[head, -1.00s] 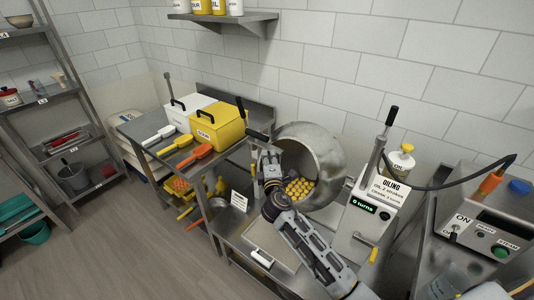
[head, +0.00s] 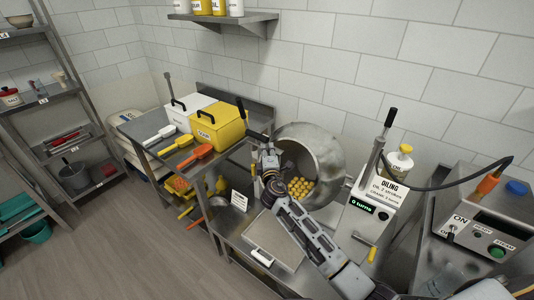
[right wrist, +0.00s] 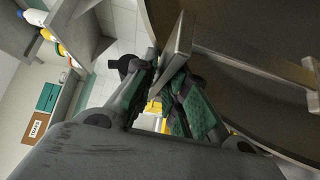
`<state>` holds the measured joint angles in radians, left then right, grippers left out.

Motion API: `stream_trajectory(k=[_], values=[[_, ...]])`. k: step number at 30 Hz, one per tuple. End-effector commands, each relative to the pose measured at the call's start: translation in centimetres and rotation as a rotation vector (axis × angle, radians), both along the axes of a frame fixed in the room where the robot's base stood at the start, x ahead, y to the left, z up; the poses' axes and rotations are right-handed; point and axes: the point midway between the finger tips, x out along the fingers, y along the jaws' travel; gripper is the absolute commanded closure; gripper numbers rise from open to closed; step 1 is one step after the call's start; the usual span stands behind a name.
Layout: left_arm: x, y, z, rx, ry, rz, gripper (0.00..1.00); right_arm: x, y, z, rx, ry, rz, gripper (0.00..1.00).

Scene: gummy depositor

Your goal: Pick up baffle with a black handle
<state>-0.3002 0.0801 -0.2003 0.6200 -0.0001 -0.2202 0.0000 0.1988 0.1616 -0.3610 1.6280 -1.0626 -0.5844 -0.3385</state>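A black handle (head: 241,104) on a dark bar sticks up at the left of the steel drum (head: 322,143), beside the yellow bin. I cannot tell for sure that it belongs to the baffle. My right gripper (head: 266,157) is at the left rim of the drum, just below this bar. In the right wrist view the green-padded fingers (right wrist: 163,82) come close together at the end of a grey metal plate (right wrist: 178,45). A black part (right wrist: 129,65) shows beside the left finger. Whether the fingers grip the plate is unclear. My left gripper is out of view.
Yellow balls (head: 300,188) lie in the drum. A yellow bin (head: 218,126), a white bin (head: 187,111) and several scoops stand on the left table. The oiling machine (head: 370,205) stands right of the drum. A tray (head: 275,240) lies below my right forearm.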

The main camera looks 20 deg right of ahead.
Motion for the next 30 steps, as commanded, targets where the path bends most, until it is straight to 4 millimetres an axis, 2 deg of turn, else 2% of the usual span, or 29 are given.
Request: stream_trajectory(k=[14,15,18,30], values=[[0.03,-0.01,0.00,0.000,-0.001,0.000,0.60,0.11,-0.01,-0.05,0.000,0.001,0.000,0.86],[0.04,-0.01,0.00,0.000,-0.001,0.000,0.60,0.11,-0.01,-0.06,0.000,0.001,0.000,0.87],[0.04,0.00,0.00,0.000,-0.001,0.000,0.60,0.10,0.00,-0.05,0.000,0.001,0.000,1.00],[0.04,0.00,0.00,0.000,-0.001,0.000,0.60,0.11,0.00,0.00,0.000,0.000,0.000,1.00]])
